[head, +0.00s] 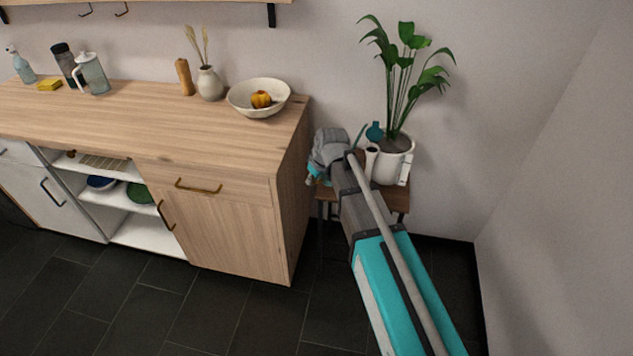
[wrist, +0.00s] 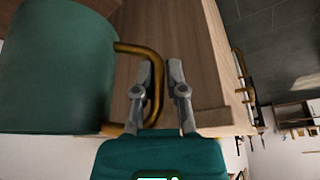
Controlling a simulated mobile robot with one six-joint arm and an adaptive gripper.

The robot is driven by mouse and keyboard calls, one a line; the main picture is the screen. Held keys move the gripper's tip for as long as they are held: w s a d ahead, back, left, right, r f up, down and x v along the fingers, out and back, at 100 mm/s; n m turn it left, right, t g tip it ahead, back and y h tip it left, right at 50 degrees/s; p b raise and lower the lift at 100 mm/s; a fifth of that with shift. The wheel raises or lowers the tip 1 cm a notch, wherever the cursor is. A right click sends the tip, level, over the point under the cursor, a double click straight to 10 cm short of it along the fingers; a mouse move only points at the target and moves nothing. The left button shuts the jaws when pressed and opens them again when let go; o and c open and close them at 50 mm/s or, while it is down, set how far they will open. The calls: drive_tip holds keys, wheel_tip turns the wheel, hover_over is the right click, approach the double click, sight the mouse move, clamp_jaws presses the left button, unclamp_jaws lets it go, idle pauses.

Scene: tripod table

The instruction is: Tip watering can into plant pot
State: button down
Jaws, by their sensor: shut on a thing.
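In the wrist view, the watering can (wrist: 55,70) is a dark teal body filling the left side, with a curved brass handle (wrist: 156,62). My gripper (wrist: 161,72) is shut on that handle, one finger on each side. The can looks turned in this view; I cannot tell its true tilt. In the head view, the white plant pot (head: 390,168) with a tall leafy plant (head: 405,65) stands beyond my arm. My arm hides the rest.
The pot stands on a small wooden table (head: 397,198) between the wooden counter (head: 150,125) and the right wall. A white bowl (head: 247,105) with an orange fruit and a vase (head: 210,84) stand on the counter. Dark floor is clear in front.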

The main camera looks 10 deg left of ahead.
drive_tip(key=shift+w+a+r+m+t, duration=0.1)
drive_tip(key=shift+w+a+m+t, duration=0.4)
drive_tip(key=shift+m, duration=0.6)
drive_tip(key=shift+f, duration=0.25)
drive_tip(key=shift+s+a+f+g+y+b, duration=0.15)
drive_tip(key=shift+s+a+g+y+b, duration=0.15)
drive_tip(key=shift+g+y+b, duration=0.25)
idle(1.5)
idle(0.5)
drive_tip(key=shift+r+p, duration=0.3)
drive_tip(key=shift+p, duration=0.05)
drive_tip(key=shift+r+m+g+y+p, duration=0.35)
drive_tip(key=shift+r+g+p, duration=0.15)
drive_tip(key=shift+r, duration=0.2)
